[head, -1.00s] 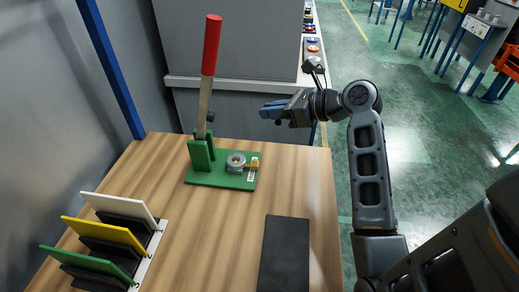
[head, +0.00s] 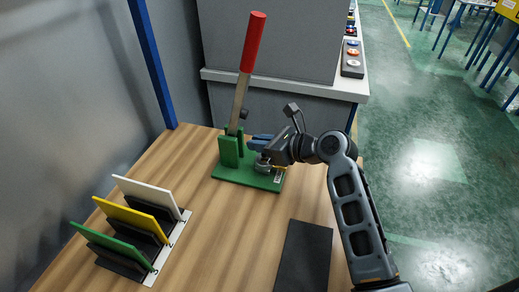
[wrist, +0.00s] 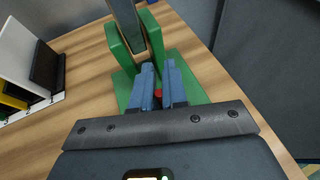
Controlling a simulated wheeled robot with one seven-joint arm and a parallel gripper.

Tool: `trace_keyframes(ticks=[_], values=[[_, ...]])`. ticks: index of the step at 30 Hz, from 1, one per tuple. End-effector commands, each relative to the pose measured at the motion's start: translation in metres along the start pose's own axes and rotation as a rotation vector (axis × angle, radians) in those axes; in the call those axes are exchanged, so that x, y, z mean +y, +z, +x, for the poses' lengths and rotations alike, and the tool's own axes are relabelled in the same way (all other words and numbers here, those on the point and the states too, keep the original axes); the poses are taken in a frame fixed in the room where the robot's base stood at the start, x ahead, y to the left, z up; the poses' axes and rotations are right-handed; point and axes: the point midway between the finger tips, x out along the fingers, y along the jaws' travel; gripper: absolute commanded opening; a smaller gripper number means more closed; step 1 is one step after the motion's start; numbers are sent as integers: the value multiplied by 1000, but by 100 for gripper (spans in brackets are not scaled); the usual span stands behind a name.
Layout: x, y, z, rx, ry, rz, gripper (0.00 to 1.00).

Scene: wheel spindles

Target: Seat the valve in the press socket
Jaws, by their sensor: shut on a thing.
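The hand press has a green base (head: 234,174), two green uprights and a tilted lever with a red handle (head: 253,42). The grey round socket (head: 263,164) on the base is partly hidden under my gripper. My gripper (head: 260,141) reaches in from the right, with its blue fingers low over the socket, near the uprights. In the wrist view, the blue fingers (wrist: 158,84) point at the uprights and are closed on the valve. Only a small red bit of the valve (wrist: 158,94) shows between them. I cannot tell whether it touches the socket.
A rack of white (head: 146,193), yellow and green plates stands at the table's left. A dark flat mat (head: 303,258) lies at the front right. Bare wood lies between them. A grey partition rises behind the press.

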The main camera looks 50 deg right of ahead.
Motion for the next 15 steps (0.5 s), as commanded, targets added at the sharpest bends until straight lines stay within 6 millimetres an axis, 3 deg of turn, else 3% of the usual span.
trace_keyframes(ticks=[5, 15], values=[[0, -21, 8, 1, -1, 3, 0], [0, -23, 9, 1, 0, 0, 0]])
